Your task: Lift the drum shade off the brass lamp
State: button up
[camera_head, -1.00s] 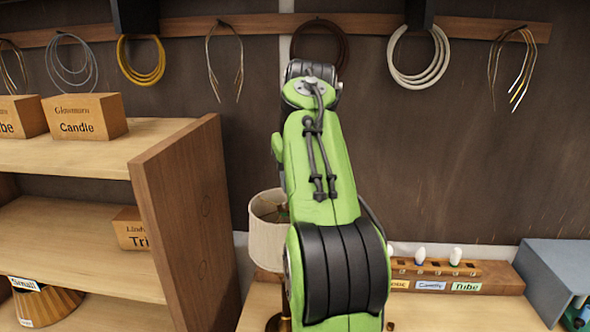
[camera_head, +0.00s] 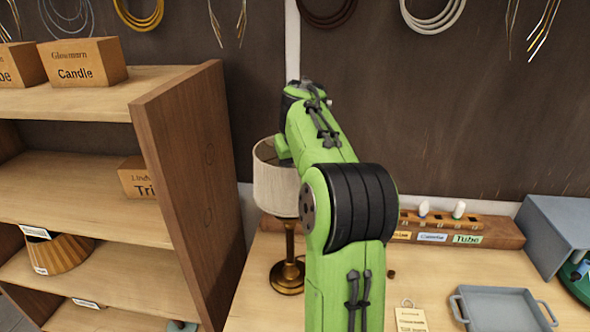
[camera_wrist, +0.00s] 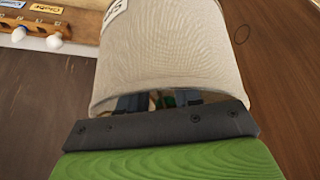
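The drum shade (camera_head: 272,185) is pale linen and sits on the brass lamp (camera_head: 287,276), which stands upright on the bench. In the wrist view the shade (camera_wrist: 180,50) fills the upper middle, with a lettered tag on it. My gripper (camera_wrist: 160,100) is at the shade's open rim. Its two fingers stand apart and pass behind the near rim, into the shade. Their tips are hidden by the cloth, and no grip on the shade shows. In the head view my arm hides the gripper and the shade's right side.
A wooden shelf unit (camera_head: 185,180) stands close at left, holding labelled boxes and another shade (camera_head: 62,254). A bulb rack (camera_head: 465,231) lies along the wall at right. A grey tray (camera_head: 500,308), a paper tag (camera_head: 410,319) and a grey-blue bin (camera_head: 555,235) occupy the bench's right.

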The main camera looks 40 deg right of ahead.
jog(key=shift+c, duration=0.2)
grip_shut()
jog(key=shift+r, duration=0.15)
